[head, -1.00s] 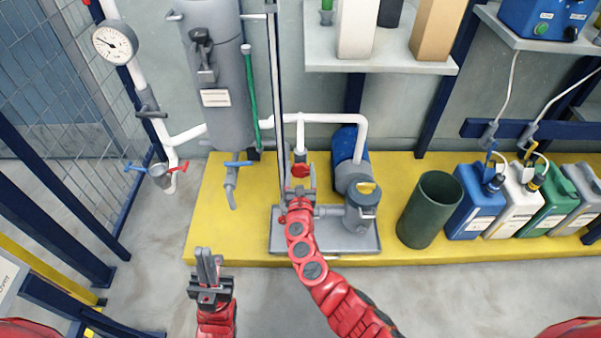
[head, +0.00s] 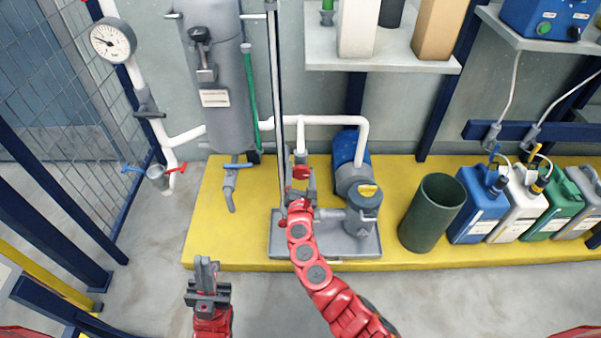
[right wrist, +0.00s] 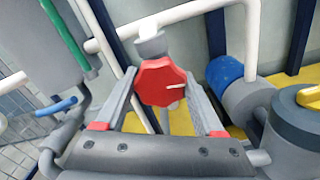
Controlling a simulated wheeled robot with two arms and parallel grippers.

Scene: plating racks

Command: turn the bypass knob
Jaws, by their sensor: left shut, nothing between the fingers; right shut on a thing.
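The bypass knob is a red octagonal knob (right wrist: 162,82) with a short white mark that points right in the right wrist view. It hangs on a white pipe and also shows as a small red shape in the head view (head: 301,172). My right gripper (head: 302,184) is at the knob. In the right wrist view its two fingers (right wrist: 160,92) are on either side of the knob, shut on its edges. My left gripper (head: 207,264) is shut and empty, low in the head view, in front of the yellow plinth and apart from the knob.
A blue and grey pump (head: 352,180) stands just right of the knob. A grey tank (head: 218,115) with a blue-handled tap (head: 231,180) is to the left. A green bin (head: 432,212) and several canisters (head: 478,205) stand right on the yellow plinth (head: 222,250).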

